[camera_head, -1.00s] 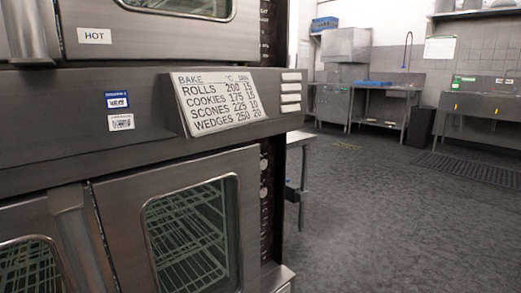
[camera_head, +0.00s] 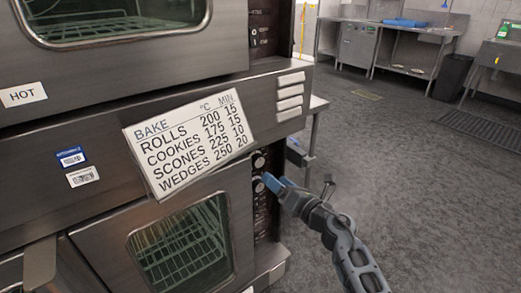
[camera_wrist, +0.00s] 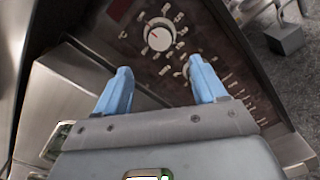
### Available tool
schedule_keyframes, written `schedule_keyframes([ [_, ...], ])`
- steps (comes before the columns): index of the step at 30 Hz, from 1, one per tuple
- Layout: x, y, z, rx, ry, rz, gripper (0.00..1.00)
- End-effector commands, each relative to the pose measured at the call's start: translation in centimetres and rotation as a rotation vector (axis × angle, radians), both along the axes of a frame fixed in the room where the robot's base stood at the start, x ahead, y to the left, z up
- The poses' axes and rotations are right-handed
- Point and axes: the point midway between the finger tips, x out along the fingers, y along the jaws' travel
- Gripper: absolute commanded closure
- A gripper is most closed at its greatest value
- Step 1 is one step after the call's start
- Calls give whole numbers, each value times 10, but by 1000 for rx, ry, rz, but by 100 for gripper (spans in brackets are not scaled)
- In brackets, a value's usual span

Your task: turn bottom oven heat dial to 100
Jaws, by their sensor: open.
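The bottom oven's narrow dark control panel (camera_head: 262,222) runs down its right side. Two pale round dials show there, an upper one (camera_head: 258,161) and a lower one (camera_head: 258,186). My gripper (camera_head: 270,182) is at the panel, its blue fingers by the lower dial. In the wrist view my gripper (camera_wrist: 160,68) is open and empty. A white dial (camera_wrist: 160,35) with a red pointer line and markings around it lies beyond the fingertips. A second knob (camera_wrist: 186,70) is partly hidden behind the right finger. I cannot read the numbers or tell whether a finger touches a knob.
A bake-times sign (camera_head: 190,140) juts out from the band between the ovens. The bottom oven door (camera_head: 165,235) is closed, with a handle (camera_head: 40,263) at its left. A steel table (camera_head: 310,130) stands just behind the oven. Open grey floor lies to the right.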

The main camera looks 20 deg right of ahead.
Motion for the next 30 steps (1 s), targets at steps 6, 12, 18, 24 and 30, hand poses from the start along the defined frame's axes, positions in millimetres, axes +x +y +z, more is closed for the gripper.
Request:
schedule_keyframes([
  [6,19,-1,7,-49,-6,4,30],
  [12,47,9,6,-47,-8,4,30],
  [18,73,17,6,-44,-7,2,30],
  [24,83,21,7,-44,-6,2,30],
  [30,84,21,8,-43,-5,2,30],
])
